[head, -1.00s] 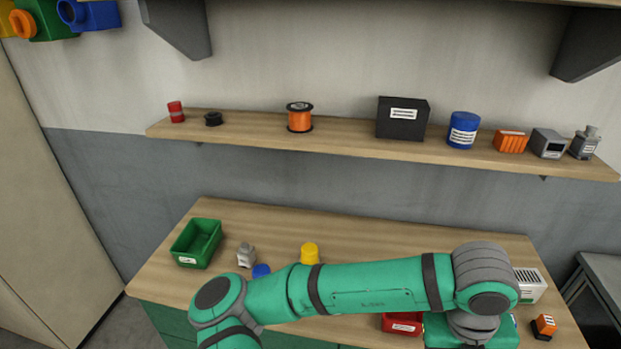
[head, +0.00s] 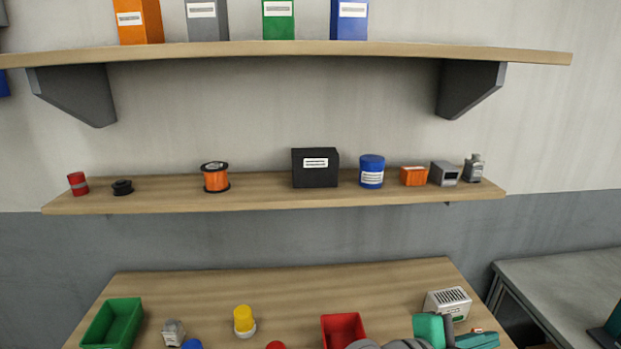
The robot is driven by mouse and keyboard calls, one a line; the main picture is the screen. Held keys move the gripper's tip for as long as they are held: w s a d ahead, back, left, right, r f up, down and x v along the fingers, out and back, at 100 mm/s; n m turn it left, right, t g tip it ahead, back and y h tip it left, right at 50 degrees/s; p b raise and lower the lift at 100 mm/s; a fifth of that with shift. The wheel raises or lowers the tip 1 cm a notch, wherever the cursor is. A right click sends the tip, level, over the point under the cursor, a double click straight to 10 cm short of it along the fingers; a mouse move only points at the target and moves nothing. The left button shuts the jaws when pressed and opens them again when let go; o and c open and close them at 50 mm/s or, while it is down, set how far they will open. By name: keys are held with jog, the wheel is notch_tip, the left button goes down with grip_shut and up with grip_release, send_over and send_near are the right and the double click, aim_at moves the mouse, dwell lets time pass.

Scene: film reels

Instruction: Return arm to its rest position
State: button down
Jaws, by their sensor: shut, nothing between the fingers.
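Only a small part of my arm shows, grey and teal, at the bottom edge of the head view, right of centre, in front of the workbench (head: 300,290). My gripper and its fingers are not in view. No film reel is seen in my grip. On the lower shelf (head: 260,197) stand an orange spool with dark flanges (head: 216,180) and a small black spool (head: 122,187), both upright and apart from my arm.
The lower shelf also holds a red can (head: 77,183), a black box (head: 315,168) and a blue canister (head: 371,171). On the bench are a green bin (head: 113,322), a yellow-topped object (head: 243,319), a red bin (head: 343,327) and a white vented box (head: 448,303).

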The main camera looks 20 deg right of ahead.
jog(key=w+a+f+n+t, duration=0.3)
jog(key=w+a+n+t, duration=0.6)
jog(key=n, duration=0.5)
jog(key=s+a+f+n+t+y, duration=0.2)
jog(key=a+f+n+t+y, duration=0.5)
jog(key=a+f+n, duration=0.4)
jog(key=s+a+f+n+y, duration=0.4)
jog(key=s+a+f+y, duration=0.2)
jog(key=s+a+f, duration=0.65)
jog(key=s+a+m+y, duration=0.1)
jog(key=s+a+y, duration=0.1)
jog(key=s+a, duration=0.8)
jog(key=shift+s+r+g+y, duration=0.15)
jog(key=shift+s+g+y, duration=0.2)
jog(key=shift+s, duration=0.45)
